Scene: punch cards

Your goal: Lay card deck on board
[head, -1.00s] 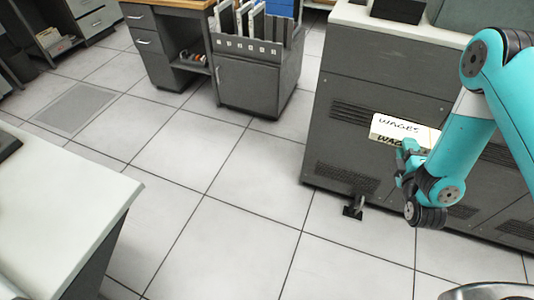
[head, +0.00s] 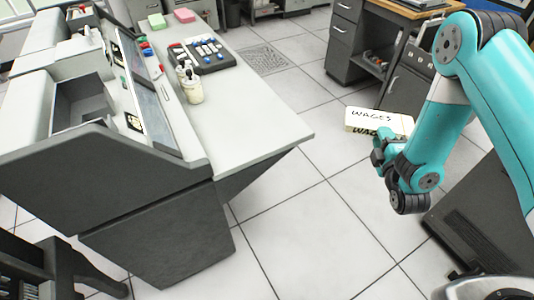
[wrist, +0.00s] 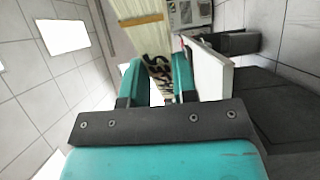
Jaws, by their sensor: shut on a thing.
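The card deck (head: 376,120) is a cream block with "WAGES" written in black on its top and side. My gripper (head: 384,146) is shut on the deck and holds it above the floor, to the right of the white-topped desk. In the wrist view the deck (wrist: 138,34) sits between the two teal fingers (wrist: 156,78), its cream card edges crossed by a yellowish band. A dark flat board (head: 208,55) with rows of white and blue pieces lies on the desk; I cannot tell if it is the task's board.
The white desk top (head: 258,110) has free room at its near right end. A cream pot (head: 194,92) with pens stands on it, with pink (head: 185,16) and green blocks behind. A grey console (head: 120,200) adjoins its left. A grey drawer unit (head: 342,45) stands behind.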

